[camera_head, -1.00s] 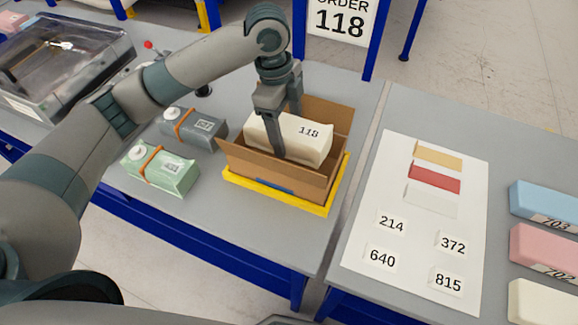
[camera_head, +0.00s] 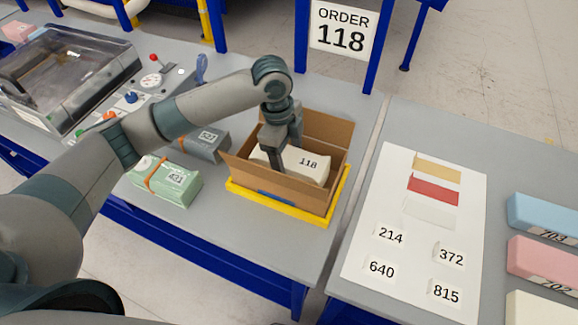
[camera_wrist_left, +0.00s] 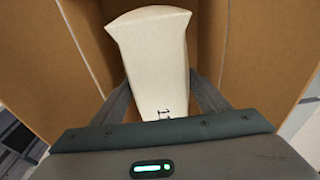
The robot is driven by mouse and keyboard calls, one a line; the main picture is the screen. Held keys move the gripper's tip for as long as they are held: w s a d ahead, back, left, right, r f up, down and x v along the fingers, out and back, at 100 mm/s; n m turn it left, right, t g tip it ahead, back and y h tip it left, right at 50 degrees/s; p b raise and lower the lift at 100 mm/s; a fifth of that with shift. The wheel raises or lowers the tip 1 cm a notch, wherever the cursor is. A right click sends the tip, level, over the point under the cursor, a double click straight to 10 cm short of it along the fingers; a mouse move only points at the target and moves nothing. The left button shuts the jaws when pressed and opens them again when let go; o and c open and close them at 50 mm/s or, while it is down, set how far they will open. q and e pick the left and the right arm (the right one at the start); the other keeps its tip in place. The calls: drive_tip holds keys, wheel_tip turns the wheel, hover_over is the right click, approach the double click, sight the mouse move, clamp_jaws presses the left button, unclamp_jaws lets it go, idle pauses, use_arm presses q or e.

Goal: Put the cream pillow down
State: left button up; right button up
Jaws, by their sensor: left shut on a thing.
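The cream pillow (camera_head: 307,164), marked 118, is inside the open cardboard box (camera_head: 250,181), low between its walls. My left gripper (camera_head: 283,160) reaches down into the box and is shut on the pillow, one finger on each side. In the left wrist view the cream pillow (camera_wrist_left: 153,50) lies between the two fingers of my left gripper (camera_wrist_left: 160,92), with box walls around it. The pillow's underside is hidden, so I cannot tell whether it touches the box floor. My right gripper is not in view.
The box stands in a yellow tray (camera_head: 317,220). A green pack (camera_head: 172,184) and a grey pack (camera_head: 205,145) lie left of it. A sheet (camera_head: 408,299) with colour samples and number labels lies right. Blue (camera_head: 545,216) and pink (camera_head: 540,260) blocks are at the right edge.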

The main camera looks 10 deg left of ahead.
use_arm(q)
drive_tip(key=shift+f+p, duration=0.6)
drive_tip(key=shift+f, duration=1.3)
drive_tip(key=o, duration=1)
drive_tip(key=shift+f, duration=0.1)
drive_tip(key=shift+r, duration=0.2)
